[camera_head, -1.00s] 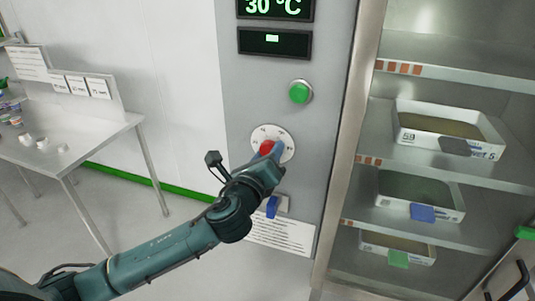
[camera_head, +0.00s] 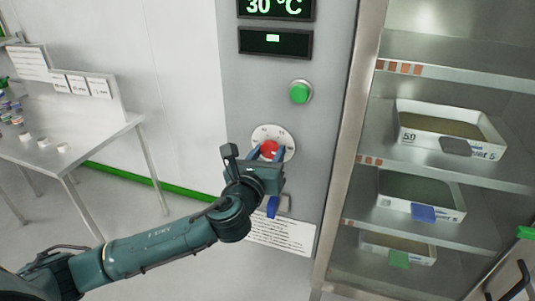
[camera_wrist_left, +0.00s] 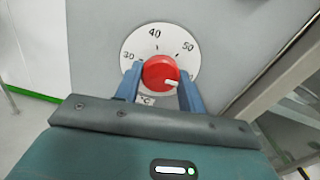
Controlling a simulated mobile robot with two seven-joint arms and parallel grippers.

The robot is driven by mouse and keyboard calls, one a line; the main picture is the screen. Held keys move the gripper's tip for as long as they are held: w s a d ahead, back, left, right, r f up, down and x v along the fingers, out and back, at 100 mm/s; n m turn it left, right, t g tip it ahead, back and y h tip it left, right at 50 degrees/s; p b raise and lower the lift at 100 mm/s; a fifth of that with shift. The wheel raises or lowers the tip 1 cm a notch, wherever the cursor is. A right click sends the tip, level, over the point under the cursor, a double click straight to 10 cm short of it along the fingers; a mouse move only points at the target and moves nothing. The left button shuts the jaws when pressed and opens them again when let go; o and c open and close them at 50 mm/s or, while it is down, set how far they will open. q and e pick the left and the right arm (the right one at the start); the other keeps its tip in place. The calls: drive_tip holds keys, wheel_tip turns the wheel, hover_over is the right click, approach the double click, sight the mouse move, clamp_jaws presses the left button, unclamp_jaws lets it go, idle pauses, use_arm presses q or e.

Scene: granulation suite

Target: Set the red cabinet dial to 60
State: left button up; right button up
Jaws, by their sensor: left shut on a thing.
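The red dial (camera_head: 268,149) sits on a round white scale plate on the grey cabinet front. My left gripper (camera_head: 266,157) has one blue finger on each side of the dial and is shut on it. In the left wrist view the dial (camera_wrist_left: 160,73) shows between the fingers, with the scale marks 30, 40 and 50 around its top. The dial's white pointer mark points right and slightly down, past 50, toward the right finger. That finger covers the scale there, so the number at the pointer cannot be read. My right gripper is not in view.
A display (camera_head: 274,8) above reads 30 °C, with a smaller display (camera_head: 274,42) below it. A green button (camera_head: 299,93) is above right of the dial. A notice (camera_head: 282,236) hangs below. Open shelves with trays (camera_head: 448,128) stand right; a table (camera_head: 70,150) stands left.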

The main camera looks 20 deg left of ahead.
use_arm(q)
drive_tip(key=o, duration=1)
drive_tip(key=shift+c, duration=0.2)
drive_tip(key=s+b, duration=0.2)
drive_tip(key=s, duration=1.1)
drive_tip(key=shift+a, duration=0.2)
